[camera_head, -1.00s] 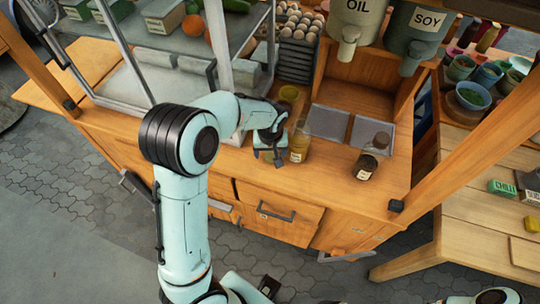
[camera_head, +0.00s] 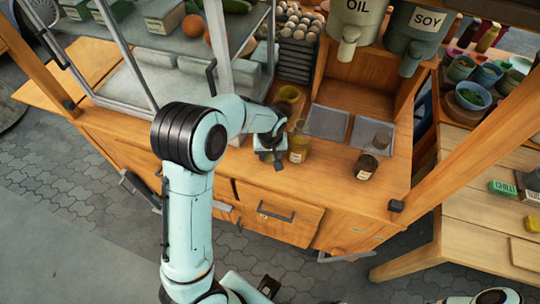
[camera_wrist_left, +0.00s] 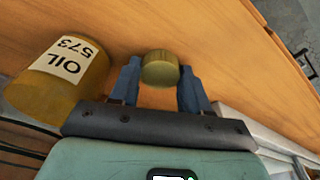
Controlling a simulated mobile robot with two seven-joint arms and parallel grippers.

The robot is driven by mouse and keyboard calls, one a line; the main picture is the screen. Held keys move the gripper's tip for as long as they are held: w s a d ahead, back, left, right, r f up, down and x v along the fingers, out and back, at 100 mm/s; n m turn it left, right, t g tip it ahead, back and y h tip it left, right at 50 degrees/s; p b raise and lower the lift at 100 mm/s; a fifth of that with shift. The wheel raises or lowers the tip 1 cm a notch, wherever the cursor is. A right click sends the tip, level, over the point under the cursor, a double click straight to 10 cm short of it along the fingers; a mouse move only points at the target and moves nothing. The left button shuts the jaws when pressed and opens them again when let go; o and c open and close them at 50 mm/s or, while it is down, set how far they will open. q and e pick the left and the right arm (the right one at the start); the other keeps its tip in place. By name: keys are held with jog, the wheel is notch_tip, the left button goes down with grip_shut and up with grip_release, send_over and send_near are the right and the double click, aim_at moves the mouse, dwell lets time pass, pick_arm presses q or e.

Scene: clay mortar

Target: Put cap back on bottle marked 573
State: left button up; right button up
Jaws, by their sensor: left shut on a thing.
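The bottle marked OIL 573 (camera_wrist_left: 65,70) holds yellow oil and fills the left of the left wrist view. In the head view this bottle (camera_head: 299,150) stands upright on the wooden counter, just right of my left gripper (camera_head: 270,163). In the left wrist view my left gripper (camera_wrist_left: 160,80) is shut on a round, yellow-brown cap (camera_wrist_left: 160,69), which sits between its fingertips. The cap is beside the bottle, apart from it. The bottle's mouth is outside the wrist view. The cap cannot be made out in the head view. My right gripper is not in view.
A dark bottle (camera_head: 368,163) stands to the right on the counter (camera_head: 325,185). Grey trays (camera_head: 327,123) lie behind the bottles. OIL (camera_head: 357,25) and SOY (camera_head: 416,35) dispensers hang above. A glass case post (camera_head: 218,55) rises behind my left arm.

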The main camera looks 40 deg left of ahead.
aim_at(270, 156)
pick_arm(q)
jog(key=shift+r, duration=0.1)
notch_tip(270, 156, up, 20)
jog(key=shift+f+p, duration=0.1)
jog(key=shift+p, duration=0.9)
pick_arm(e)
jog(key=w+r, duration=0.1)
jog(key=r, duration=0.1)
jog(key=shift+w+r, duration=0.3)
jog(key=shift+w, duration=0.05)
